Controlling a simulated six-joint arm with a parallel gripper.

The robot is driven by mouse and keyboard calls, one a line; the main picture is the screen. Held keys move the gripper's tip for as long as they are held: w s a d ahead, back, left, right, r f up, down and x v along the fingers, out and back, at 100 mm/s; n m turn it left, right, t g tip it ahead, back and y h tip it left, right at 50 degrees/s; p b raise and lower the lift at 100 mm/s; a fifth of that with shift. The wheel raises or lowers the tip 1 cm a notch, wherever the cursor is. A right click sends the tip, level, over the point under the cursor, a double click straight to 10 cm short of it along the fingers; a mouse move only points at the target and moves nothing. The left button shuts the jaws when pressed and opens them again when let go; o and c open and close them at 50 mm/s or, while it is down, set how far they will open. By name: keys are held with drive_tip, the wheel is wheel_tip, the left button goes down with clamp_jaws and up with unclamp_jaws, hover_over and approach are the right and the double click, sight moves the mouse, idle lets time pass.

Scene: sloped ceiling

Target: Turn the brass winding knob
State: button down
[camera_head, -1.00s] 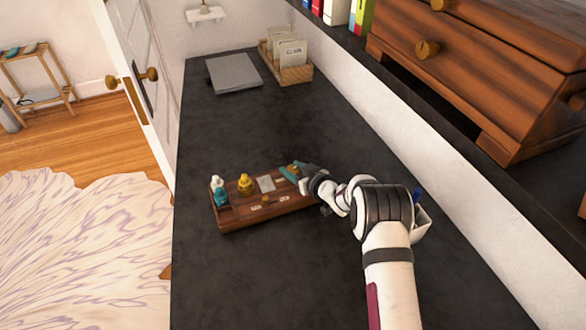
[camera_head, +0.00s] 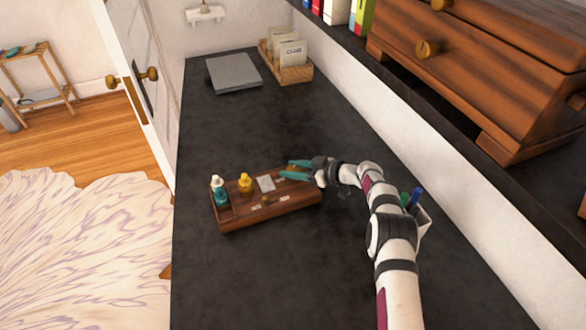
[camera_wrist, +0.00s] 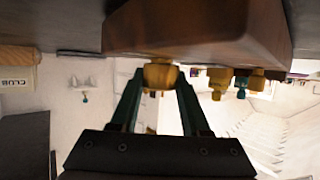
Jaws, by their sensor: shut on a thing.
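A reddish-brown wooden box (camera_head: 285,207) lies on the dark counter, with small figures and plates on its top. The brass winding knob (camera_wrist: 160,75) sticks out from the box in the wrist view, where the box (camera_wrist: 195,30) fills the top. My gripper (camera_wrist: 158,82) has its teal fingers on either side of the knob and is shut on it. In the head view my gripper (camera_head: 297,170) is at the right end of the box, and its fingers mostly hide the knob.
A teal figure with a white head (camera_head: 219,190) and a yellow figure (camera_head: 245,183) stand on the box. A pen cup (camera_head: 421,220) is close to my arm. A grey slab (camera_head: 233,73) and a card tray (camera_head: 293,75) lie at the back. The middle counter is clear.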

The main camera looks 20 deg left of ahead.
drive_tip(key=shift+a, duration=0.1)
drive_tip(key=shift+c, duration=1.9)
unclamp_jaws()
drive_tip(key=v, duration=0.7)
drive_tip(key=shift+d+r, duration=0.15)
drive_tip(key=shift+d, duration=0.15)
